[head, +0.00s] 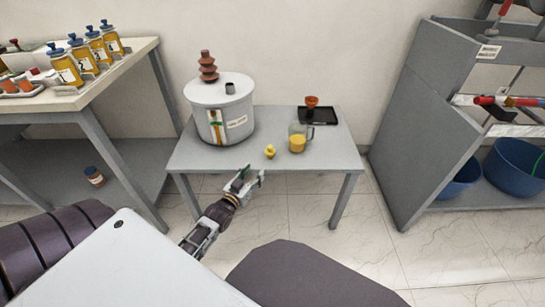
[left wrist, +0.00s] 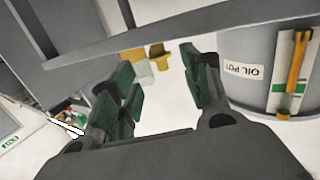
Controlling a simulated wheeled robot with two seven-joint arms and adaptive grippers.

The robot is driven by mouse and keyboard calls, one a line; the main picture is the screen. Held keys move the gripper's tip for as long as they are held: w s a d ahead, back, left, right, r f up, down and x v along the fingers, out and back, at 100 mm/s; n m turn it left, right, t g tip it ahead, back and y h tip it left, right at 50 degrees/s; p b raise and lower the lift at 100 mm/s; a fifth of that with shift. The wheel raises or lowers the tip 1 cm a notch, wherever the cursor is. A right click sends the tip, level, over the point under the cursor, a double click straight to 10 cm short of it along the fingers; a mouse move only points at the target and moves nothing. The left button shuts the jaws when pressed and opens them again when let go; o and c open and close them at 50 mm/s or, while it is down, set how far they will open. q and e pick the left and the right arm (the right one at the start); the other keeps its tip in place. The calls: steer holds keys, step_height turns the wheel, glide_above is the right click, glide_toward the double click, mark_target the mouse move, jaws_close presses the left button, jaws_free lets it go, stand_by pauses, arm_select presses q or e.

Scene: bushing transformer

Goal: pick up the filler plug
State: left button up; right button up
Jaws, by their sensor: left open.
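The small yellow filler plug (head: 270,151) stands on the small grey table near its front edge, between the pot and a glass jug. In the left wrist view a yellow piece that looks like the plug (left wrist: 157,51) shows beyond the fingers, partly cut off by a grey bar. My left gripper (head: 250,180) is open and empty, just off the table's front edge, nearer to me and left of the plug, not touching it. Its green-padded fingers (left wrist: 157,68) stand apart in the left wrist view. My right gripper is not in view.
The white oil pot (head: 205,122) stands left of the plug. The jug (head: 297,140) with yellow liquid is close on its right, before a black tray (head: 322,117). The grey table (head: 190,158) has free room at front. A bench with bottles is left, a shelf right.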

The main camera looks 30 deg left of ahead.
arm_select(q)
step_height(320, 180, up, 2)
steer(key=shift+r+t, duration=0.2)
steer(key=shift+t, duration=0.2)
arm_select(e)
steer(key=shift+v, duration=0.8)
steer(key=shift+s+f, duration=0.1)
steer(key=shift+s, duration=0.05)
arm_select(q)
steer(key=b, duration=0.2)
glide_toward(268, 150)
steer(key=shift+w, duration=0.95)
steer(key=shift+w+a+b, duration=0.15)
steer(key=shift+w+b, duration=0.25)
steer(key=shift+w, duration=1.7)
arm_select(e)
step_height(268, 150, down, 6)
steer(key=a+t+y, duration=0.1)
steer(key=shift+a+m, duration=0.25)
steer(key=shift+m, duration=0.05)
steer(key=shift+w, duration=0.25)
